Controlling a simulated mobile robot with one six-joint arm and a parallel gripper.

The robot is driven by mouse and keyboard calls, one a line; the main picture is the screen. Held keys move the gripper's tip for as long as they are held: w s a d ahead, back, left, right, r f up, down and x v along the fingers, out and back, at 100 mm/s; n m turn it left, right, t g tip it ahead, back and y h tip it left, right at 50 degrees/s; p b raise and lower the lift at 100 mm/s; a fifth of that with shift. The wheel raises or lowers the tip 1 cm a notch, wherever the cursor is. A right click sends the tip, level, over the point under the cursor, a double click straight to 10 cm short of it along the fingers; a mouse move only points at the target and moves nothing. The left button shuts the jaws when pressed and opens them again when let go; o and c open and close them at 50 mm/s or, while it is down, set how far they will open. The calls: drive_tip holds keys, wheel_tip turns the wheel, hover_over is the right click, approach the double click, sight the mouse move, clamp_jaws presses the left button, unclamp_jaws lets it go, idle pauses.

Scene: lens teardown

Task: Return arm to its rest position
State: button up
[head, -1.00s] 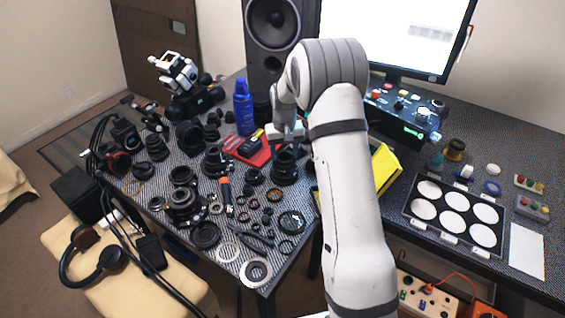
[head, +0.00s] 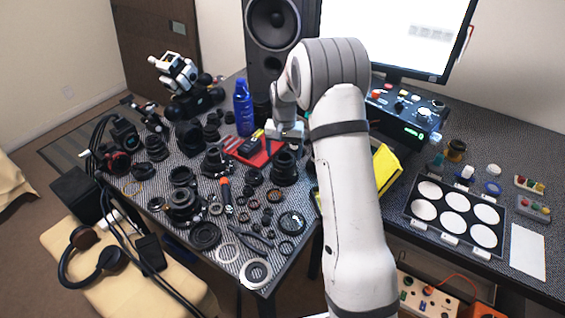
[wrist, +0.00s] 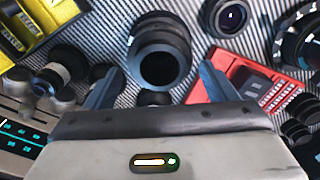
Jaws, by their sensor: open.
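My gripper (head: 287,140) hangs at the end of my white arm, over the right part of the crowded table in the head view. In the wrist view my gripper (wrist: 160,84) has its two fingers wide apart, with nothing held between them. A black lens barrel (wrist: 162,55) stands on the table between and beyond the fingertips; it also shows in the head view (head: 284,168) just below my gripper. I cannot tell whether the fingers touch it.
A red tray (head: 262,152) lies beside the gripper; the wrist view also shows it (wrist: 215,88). A yellow bin (head: 385,168) stands right of my arm. A blue bottle (head: 243,108), a speaker (head: 272,40) and a monitor (head: 395,35) stand behind. Lens parts crowd the table.

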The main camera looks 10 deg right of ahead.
wheel_tip(320, 180, up, 7)
drive_tip(key=shift+r, duration=0.15)
drive_tip(key=s+r+n, duration=0.1)
drive_tip(key=s+r, duration=0.6)
drive_tip(key=s, duration=0.2)
drive_tip(key=s+r+n+t, duration=0.2)
drive_tip(key=s+n, duration=0.1)
drive_tip(key=s, duration=2.2)
drive_tip(key=shift+s+a+r+t, duration=0.3)
drive_tip(key=shift+s, duration=0.05)
